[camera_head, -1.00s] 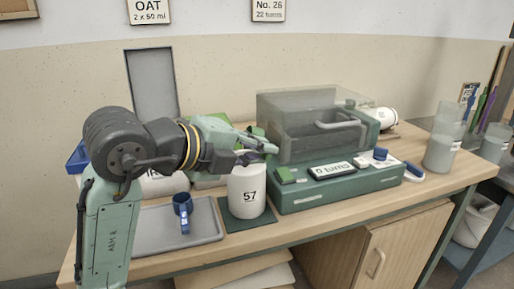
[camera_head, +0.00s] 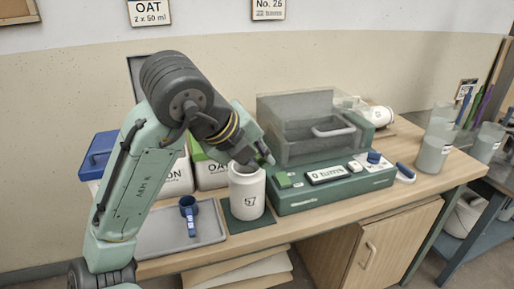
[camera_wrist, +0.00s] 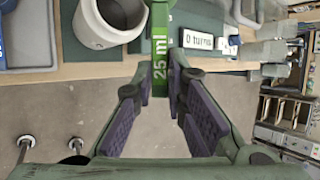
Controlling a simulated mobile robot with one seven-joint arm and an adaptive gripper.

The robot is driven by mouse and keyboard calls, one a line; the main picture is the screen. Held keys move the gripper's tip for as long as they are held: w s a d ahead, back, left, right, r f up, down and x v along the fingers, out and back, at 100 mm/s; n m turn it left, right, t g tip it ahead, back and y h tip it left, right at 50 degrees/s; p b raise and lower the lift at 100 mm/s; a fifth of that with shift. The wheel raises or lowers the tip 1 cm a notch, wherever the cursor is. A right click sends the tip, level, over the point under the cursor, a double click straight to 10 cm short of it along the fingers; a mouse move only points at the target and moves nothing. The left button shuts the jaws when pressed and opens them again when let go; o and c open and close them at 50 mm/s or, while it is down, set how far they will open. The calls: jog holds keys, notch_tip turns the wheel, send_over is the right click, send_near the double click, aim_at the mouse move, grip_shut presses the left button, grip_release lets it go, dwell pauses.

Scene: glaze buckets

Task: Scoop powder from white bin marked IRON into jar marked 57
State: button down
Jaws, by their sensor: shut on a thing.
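The white jar marked 57 (camera_head: 246,205) stands upright on a dark green mat. Its open mouth shows in the wrist view (camera_wrist: 88,28), where I cannot tell what is inside. My gripper (camera_head: 256,162) is tilted downward at the jar's rim. In the wrist view its fingers (camera_wrist: 160,82) are shut on the handle of a green scoop (camera_wrist: 160,45) marked 25 ml. The scoop's bowl is out of sight. The white IRON bin (camera_head: 177,180) with a blue lid (camera_head: 98,160) stands behind my arm, its label partly covered, only "ON" showing.
A white bin marked OAT (camera_head: 212,180), with green on top, stands beside the IRON bin. A blue scoop (camera_head: 189,215) lies on a grey tray (camera_head: 155,240). A green machine (camera_head: 300,200) with a clear hood and a "0 turns" display stands right of the jar.

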jog(key=shift+r+m+g+y+p, duration=0.3)
jog(key=shift+r+g+y+p, duration=0.3)
jog(key=shift+y+p, duration=1.25)
jog(key=shift+r+m+g+y+p, duration=0.35)
jog(key=shift+r+y+p, duration=0.4)
jog(key=shift+p, duration=2.05)
jog(key=shift+g+y, duration=0.25)
jog(key=shift+y, duration=0.45)
